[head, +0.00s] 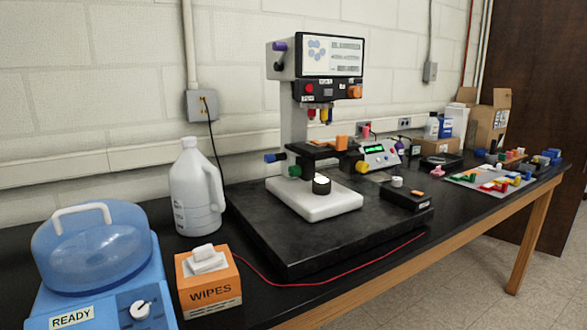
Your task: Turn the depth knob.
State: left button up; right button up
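A bench machine (314,90) with a screen on its head stands on a black slab, and several coloured knobs are on it. A purple knob (279,46) is at the head's upper left, and a red knob (309,88) and an orange part (355,91) are below the screen. A blue knob (274,157) and a green knob (294,171) stick out left at stage height. A black round part with a white top (321,185) is on the white base. The labels are too small to read, so I cannot tell which is the depth knob. Neither gripper is in view.
A blue lidded device (95,260), a wipes box (208,282) and a white jug (196,190) stand left of the slab (290,250). A red cable (330,284) runs along the front. A black control box (405,198) is at right. Bricks and cartons (490,120) fill the far right.

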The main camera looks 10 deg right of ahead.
aim_at(295, 171)
jog(key=i+l+u, duration=0.15)
jog(key=l, duration=0.25)
jog(key=i+l+u, duration=0.1)
jog(key=l, duration=0.35)
jog(key=i+l+u, duration=0.15)
jog(key=l, duration=0.3)
jog(key=l+u, duration=0.15)
jog(key=l, duration=0.3)
jog(key=i, duration=0.05)
